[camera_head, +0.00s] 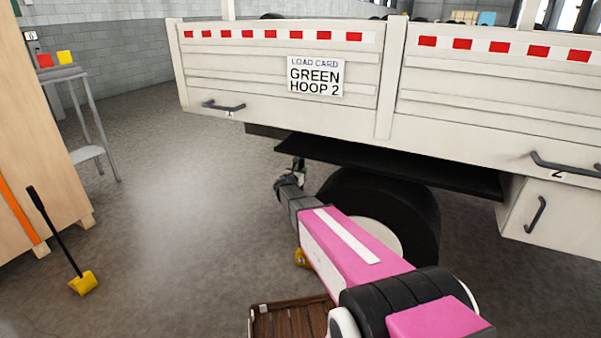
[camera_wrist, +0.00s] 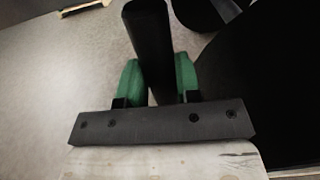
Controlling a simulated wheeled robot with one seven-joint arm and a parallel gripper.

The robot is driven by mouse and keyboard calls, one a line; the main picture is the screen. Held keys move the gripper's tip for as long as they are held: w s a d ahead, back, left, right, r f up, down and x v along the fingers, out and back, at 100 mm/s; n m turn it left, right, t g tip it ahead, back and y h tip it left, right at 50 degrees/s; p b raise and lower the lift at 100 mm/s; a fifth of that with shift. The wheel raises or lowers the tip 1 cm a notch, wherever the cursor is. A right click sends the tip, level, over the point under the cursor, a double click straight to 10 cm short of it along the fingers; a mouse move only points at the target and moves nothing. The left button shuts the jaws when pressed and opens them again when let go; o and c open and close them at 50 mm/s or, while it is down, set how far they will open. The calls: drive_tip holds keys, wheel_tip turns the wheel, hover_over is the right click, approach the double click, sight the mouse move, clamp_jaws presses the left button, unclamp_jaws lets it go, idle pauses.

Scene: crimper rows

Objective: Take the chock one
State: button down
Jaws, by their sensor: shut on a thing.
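A yellow chock (camera_head: 302,258) sits on the floor by the trailer's wheel, mostly hidden behind my arm. A second yellow chock (camera_head: 82,284) with a long black handle (camera_head: 54,232) stands on the floor at the left, away from my gripper. My gripper (camera_head: 290,182) is in front of the wheel, under the trailer's side. In the wrist view, its green fingers (camera_wrist: 158,82) are shut on an upright-looking black bar (camera_wrist: 147,40). The bar looks like the handle of the chock by the wheel, but the join is hidden.
The trailer's white side (camera_head: 280,60) carries a card (camera_head: 316,77) reading GREEN HOOP 2. The black wheel (camera_head: 425,215) is close right of my gripper. A wooden cabinet (camera_head: 35,140) and a grey stand (camera_head: 85,115) are at the left. The floor (camera_head: 180,200) between is clear.

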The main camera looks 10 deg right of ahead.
sight(301, 159)
drive_tip(key=shift+r, duration=2.55)
